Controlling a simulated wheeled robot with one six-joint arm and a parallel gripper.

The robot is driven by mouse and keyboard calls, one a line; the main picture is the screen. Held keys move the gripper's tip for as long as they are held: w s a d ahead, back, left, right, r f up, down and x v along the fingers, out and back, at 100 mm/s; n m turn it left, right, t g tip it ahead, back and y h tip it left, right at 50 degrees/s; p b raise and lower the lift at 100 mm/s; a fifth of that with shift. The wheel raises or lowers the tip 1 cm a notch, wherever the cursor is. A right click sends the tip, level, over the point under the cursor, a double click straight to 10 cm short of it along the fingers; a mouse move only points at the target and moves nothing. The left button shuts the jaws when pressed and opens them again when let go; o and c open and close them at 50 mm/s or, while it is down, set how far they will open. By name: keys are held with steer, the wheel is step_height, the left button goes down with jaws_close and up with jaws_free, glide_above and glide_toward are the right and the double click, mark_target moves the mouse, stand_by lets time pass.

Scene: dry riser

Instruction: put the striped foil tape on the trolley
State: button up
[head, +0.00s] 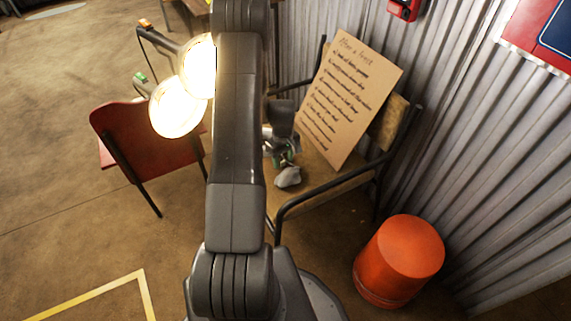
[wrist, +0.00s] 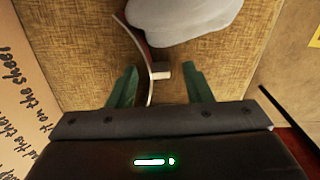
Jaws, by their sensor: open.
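My gripper (wrist: 161,88) is open, its two green fingers pointing down toward the woven seat of a chair (wrist: 80,55). A thin, curved strip, pale with a dark reddish edge (wrist: 136,40), lies near the left finger. A small pale block (wrist: 161,70) is between the fingertips; I cannot tell whether it belongs to the strip. A grey rounded lump (wrist: 185,18) lies just beyond. In the head view my gripper (head: 284,158) is low over the seat, behind the grey lump (head: 288,177). I cannot make out the striped foil tape or the trolley for certain.
A handwritten cardboard sign (head: 348,95) leans on the chair, beside the gripper. An orange-red drum (head: 400,260) stands at right by the corrugated wall (head: 450,130). A red chair (head: 150,140) and lit lamps (head: 178,107) are at left.

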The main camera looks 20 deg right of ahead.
mark_target(283, 161)
steer(key=shift+f, duration=0.25)
jaws_close()
steer(key=shift+r, duration=0.1)
step_height(283, 161, up, 10)
steer(key=p, duration=0.2)
